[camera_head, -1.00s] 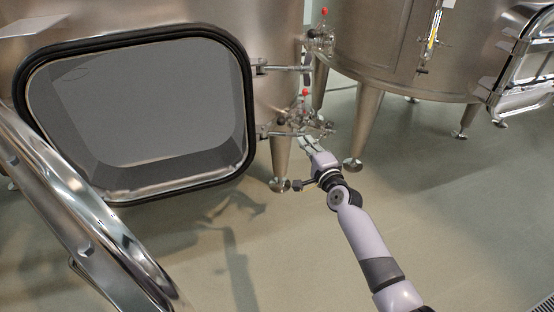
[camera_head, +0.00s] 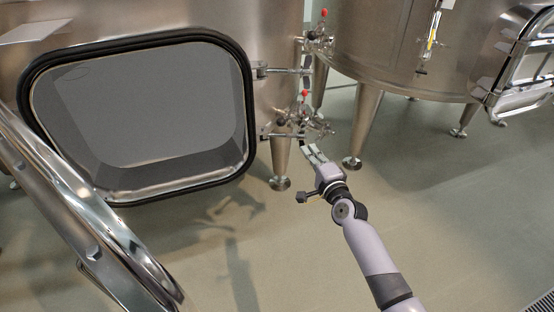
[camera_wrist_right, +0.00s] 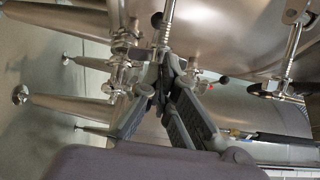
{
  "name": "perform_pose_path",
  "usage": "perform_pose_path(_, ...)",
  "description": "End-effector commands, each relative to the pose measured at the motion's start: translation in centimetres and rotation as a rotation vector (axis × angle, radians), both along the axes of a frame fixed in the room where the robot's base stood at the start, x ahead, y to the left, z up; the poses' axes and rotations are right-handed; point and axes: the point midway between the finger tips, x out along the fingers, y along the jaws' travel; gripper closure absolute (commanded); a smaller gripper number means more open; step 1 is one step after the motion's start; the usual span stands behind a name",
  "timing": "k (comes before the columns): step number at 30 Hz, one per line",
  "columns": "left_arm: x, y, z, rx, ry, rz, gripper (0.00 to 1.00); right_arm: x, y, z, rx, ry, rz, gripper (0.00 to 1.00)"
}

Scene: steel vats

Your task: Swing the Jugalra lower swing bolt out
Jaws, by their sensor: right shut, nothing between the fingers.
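The manway of the left steel vat (camera_head: 282,18) has a black-edged opening (camera_head: 249,110). At its right edge a lower swing bolt fitting (camera_head: 272,135) sticks out to the right, below a similar upper fitting (camera_head: 275,69). Which vat is named Jugalra, I cannot read. My right gripper (camera_head: 308,149) is shut and empty, just right of and below the lower fitting, in front of the valve cluster. In the right wrist view its dark fingers (camera_wrist_right: 161,80) overlap shiny rods and fittings; contact cannot be told. My left gripper is out of view.
Valves with red balls (camera_head: 304,93) stand close to the gripper. The open manway door (camera_head: 88,213) fills the lower left. Steel vat legs (camera_head: 281,160) stand behind the arm, and a second vat (camera_head: 385,50) is at right. The floor at lower right is clear.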

Motion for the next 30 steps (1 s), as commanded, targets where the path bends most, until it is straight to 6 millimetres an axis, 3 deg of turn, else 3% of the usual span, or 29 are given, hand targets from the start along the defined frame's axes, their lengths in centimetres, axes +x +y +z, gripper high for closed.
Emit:
perform_pose_path(1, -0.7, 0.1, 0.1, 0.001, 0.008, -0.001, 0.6, -0.4, -0.1, 0.1, 0.0, 0.001, 0.0, 1.0)
perform_pose_path(18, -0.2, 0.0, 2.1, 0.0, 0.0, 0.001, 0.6, -5.6, -1.8, 0.1, 0.0, 0.001, 0.0, 1.0)
perform_pose_path(30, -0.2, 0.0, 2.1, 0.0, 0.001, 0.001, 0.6, -5.9, -1.9, 0.0, 0.0, 0.0, 0.0, 1.0)
